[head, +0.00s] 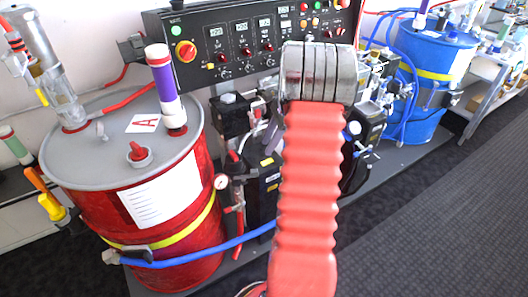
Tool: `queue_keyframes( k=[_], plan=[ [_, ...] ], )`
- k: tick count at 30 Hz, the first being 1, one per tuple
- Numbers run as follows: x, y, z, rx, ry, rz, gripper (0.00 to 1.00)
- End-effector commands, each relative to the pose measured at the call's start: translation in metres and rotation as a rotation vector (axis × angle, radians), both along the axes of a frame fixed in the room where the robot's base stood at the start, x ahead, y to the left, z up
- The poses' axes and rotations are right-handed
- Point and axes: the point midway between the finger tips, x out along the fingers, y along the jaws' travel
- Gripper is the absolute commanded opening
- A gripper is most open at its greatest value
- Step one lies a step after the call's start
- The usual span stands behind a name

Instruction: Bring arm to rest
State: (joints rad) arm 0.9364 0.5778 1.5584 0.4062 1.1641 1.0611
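My arm stands upright in the middle of the head view, with a red ribbed sleeve (308,200) and a grey metal segment (320,72) at its top. It covers part of the machine behind it. No gripper fingers can be made out, so whether my gripper is open or shut does not show. Nothing is seen held.
A red drum (150,235) with a grey lid stands at left, and a blue drum (432,60) at back right. A black control panel (245,40) with knobs is behind my arm. A blue hose (200,255) crosses low at left. Dark carpet (440,225) at right is clear.

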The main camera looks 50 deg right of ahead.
Motion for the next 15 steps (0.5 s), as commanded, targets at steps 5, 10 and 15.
queue_keyframes(
  k=[5,10,15],
  plan=[
    [-0.0023,-0.0033,0.0089,0.000,0.000,-0.001,0.36],
    [-0.0024,-0.0032,0.0092,0.000,0.000,-0.001,0.36],
    [-0.0023,-0.0031,0.0090,0.000,0.000,-0.001,0.36]
  ],
)
